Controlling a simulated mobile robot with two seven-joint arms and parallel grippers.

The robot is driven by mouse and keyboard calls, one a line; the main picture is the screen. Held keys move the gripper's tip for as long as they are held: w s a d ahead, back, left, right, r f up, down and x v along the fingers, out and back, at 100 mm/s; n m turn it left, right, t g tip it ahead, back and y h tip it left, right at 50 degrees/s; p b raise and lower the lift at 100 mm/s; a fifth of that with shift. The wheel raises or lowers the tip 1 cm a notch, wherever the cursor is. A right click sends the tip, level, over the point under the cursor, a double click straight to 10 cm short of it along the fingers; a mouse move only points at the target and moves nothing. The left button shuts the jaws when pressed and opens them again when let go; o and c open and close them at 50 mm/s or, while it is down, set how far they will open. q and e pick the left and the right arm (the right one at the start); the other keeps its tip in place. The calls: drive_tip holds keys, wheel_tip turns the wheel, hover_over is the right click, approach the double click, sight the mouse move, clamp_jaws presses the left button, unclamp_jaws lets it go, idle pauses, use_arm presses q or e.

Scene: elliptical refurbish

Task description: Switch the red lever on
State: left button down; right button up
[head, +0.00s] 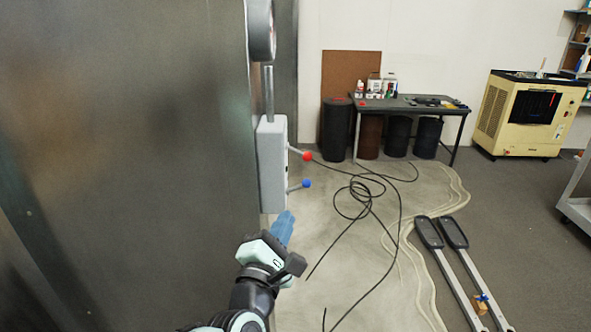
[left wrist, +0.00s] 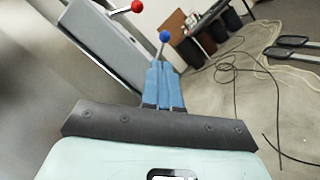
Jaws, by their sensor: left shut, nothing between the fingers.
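The red lever (head: 306,156) sticks out to the right from a grey switch box (head: 270,160) on the edge of a metal wall. It also shows at the top of the left wrist view (left wrist: 136,6). A blue lever (head: 305,184) sits below it on the same box and shows in the left wrist view (left wrist: 164,37) just beyond my fingertips. My left gripper (head: 287,217) is shut and empty, its blue fingers together, below the blue lever. Whether the fingers touch the blue lever I cannot tell. My right gripper is not in view.
The large metal wall (head: 120,150) fills the left side. Black cables (head: 360,195) lie on the floor to the right. A table (head: 405,104) with bottles and dark drums stands at the back, beside a cream machine (head: 522,115). Two long grey bars (head: 460,265) lie at lower right.

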sight(298, 153)
use_arm(q)
drive_tip(key=shift+n+t, duration=0.4)
drive_tip(key=shift+n, duration=0.3)
drive_tip(key=r, duration=0.2)
drive_tip(key=s+r, duration=0.1)
drive_tip(key=r, duration=0.1)
drive_tip(key=shift+a+r, duration=0.1)
drive_tip(key=shift+a, duration=0.05)
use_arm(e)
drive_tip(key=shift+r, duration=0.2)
use_arm(q)
drive_tip(key=p+x, duration=0.4)
drive_tip(key=x, duration=0.6)
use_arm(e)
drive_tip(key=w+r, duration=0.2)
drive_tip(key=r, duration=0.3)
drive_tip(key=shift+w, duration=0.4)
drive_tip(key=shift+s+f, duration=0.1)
